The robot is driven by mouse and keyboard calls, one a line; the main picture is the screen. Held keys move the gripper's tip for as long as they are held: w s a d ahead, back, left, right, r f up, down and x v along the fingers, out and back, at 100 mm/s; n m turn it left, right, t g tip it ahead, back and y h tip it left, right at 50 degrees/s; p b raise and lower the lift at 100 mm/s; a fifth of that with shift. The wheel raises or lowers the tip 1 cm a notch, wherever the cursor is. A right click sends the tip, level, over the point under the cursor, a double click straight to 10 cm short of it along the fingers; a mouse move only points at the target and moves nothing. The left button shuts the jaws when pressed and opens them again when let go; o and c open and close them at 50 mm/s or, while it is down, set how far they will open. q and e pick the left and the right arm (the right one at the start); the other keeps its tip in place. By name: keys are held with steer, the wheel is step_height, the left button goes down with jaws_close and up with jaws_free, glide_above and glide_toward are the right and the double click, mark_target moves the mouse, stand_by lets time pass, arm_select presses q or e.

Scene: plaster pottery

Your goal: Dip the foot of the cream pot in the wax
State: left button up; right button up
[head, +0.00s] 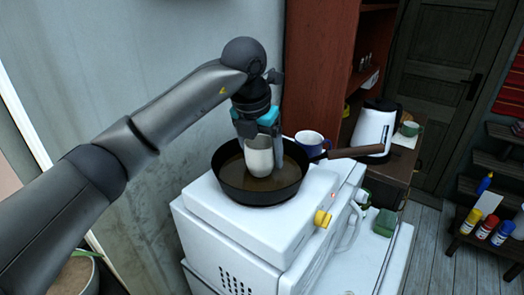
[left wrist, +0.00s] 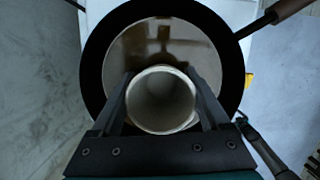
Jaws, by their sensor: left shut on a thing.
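The cream pot (head: 259,161) is upright between the fingers of my left gripper (head: 261,148), which is shut on it. In the left wrist view I look down into the pot's open mouth (left wrist: 161,100), with a finger on each side. The pot is inside the rim of a black pan (head: 262,197), over the brown wax (head: 234,176). The wax also shows in the left wrist view (left wrist: 150,42), with a dark reflection on it. The pot's lower end is low in the pan; I cannot tell whether its foot touches the wax. My right gripper is not in view.
The pan stands on a white stove (head: 240,226) with a yellow knob (head: 322,218); its brown handle (head: 357,152) points right. A white kettle (head: 374,129) and green cup (head: 409,128) stand beyond. A wall is at the left.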

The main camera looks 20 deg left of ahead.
arm_select(q)
steer(key=shift+f+b, duration=0.4)
steer(key=shift+f, duration=0.1)
stand_by(1.4)
steer(key=shift+s+f, duration=0.15)
stand_by(1.5)
steer(key=shift+r+p, duration=0.7)
steer(key=shift+r, duration=0.45)
stand_by(0.5)
steer(key=shift+r, duration=0.1)
step_height(320, 180, up, 8)
steer(key=p, duration=0.6)
steer(key=shift+r, duration=0.2)
stand_by(0.6)
